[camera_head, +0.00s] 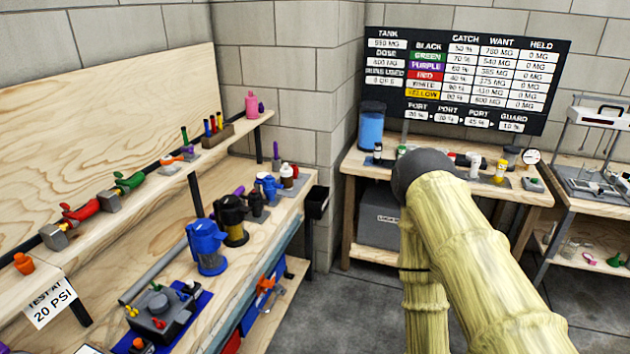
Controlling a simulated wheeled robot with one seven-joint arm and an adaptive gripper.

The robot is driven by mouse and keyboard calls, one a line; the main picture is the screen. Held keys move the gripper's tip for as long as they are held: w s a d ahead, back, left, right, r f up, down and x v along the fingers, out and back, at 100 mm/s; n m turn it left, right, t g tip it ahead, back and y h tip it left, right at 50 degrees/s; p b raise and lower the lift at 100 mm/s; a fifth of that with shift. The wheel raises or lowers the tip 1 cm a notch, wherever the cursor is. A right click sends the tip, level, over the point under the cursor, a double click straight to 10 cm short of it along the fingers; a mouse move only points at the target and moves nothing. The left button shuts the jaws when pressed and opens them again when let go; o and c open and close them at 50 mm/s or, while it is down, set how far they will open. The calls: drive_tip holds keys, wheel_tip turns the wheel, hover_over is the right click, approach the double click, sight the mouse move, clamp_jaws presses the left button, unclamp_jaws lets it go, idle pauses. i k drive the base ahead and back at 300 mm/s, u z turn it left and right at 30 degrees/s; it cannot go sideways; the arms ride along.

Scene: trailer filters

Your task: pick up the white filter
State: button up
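A small white piece (475,164), which looks like the white filter, stands on the wooden bench (513,193) against the back wall. It is just right of the dark round end of my sleeved arm in the picture. A small yellow piece (500,169) stands to its right, and a red bit (452,156) shows to its left. My arm covers part of the bench front and possibly other filters. I cannot make out the fingers of my gripper; only the pale yellow sleeve and a dark grey joint show.
A board (465,80) lists colours and amounts above the bench. A blue tank (371,127) stands at the bench's left end. A left workbench (170,240) carries blue (207,246) and black pump-like units and coloured tools. A shelf unit (590,190) stands at right. Grey floor lies between.

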sight(286, 172)
drive_tip(key=z, duration=1.35)
drive_tip(key=i, duration=2.7)
drive_tip(key=u, duration=3.45)
drive_tip(key=i, duration=0.25)
drive_tip(key=z, duration=0.05)
